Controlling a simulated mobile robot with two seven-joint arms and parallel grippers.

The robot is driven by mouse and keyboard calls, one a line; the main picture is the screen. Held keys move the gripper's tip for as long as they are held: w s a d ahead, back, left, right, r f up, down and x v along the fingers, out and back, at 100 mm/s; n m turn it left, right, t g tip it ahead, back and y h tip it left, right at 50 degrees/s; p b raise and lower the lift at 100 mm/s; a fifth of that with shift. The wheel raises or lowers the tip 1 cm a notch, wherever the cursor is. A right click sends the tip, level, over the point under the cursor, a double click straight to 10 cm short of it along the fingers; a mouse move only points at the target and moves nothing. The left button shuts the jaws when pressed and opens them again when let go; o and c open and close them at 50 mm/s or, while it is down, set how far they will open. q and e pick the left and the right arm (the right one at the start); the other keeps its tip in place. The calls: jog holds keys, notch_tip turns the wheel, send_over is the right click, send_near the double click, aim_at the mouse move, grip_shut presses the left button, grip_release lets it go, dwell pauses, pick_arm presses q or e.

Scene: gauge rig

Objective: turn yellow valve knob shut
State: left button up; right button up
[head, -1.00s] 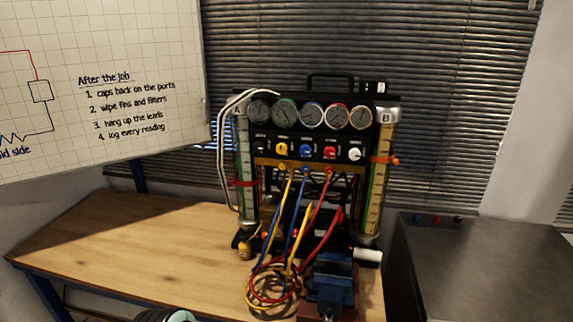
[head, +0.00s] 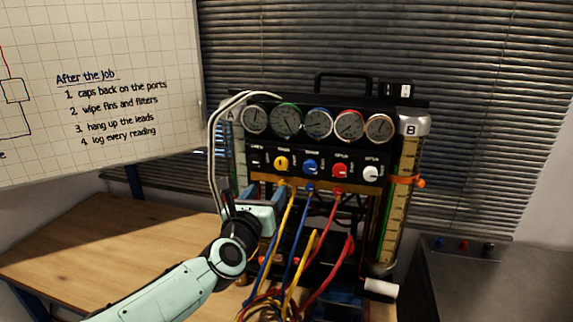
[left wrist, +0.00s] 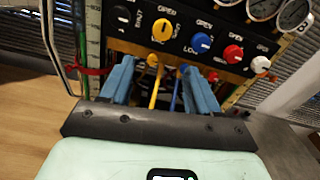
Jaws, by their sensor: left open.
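The yellow valve knob (head: 281,162) sits in a row of knobs on the black front panel of the gauge rig, second from the left. It also shows in the left wrist view (left wrist: 162,30), ahead of my gripper and above its fingertips. My left gripper (head: 270,207) is in front of the rig, below the yellow knob and apart from it. In the left wrist view its two blue fingers (left wrist: 160,75) are spread wide, with a yellow hose and a blue hose showing between them. My right gripper is not in view.
Blue (head: 311,167), red (head: 340,170) and white (head: 371,174) knobs stand right of the yellow one, under several gauges (head: 318,123). Yellow, blue and red hoses (head: 339,253) hang below the panel. The wooden bench (head: 110,240) is clear at left.

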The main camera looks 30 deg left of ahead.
aim_at(280, 165)
pick_arm(q)
jog(key=shift+n, duration=0.3)
jog(key=p+x, duration=0.1)
jog(key=x, duration=0.2)
jog(key=r+p+x, duration=0.1)
jog(key=p+x, duration=0.1)
jog(key=x, duration=0.2)
jog(key=r+p+x, duration=0.1)
jog(key=p+x, duration=0.1)
jog(key=x, duration=0.2)
jog(key=shift+w+a+f+p, duration=0.2)
jog(key=shift+w+p, duration=0.15)
jog(key=shift+w, duration=0.35)
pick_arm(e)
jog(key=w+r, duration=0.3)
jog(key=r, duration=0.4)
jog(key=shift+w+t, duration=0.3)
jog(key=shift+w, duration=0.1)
pick_arm(q)
jog(key=shift+s, duration=0.1)
jog(key=shift+c, duration=0.5)
jog(key=c, duration=0.9)
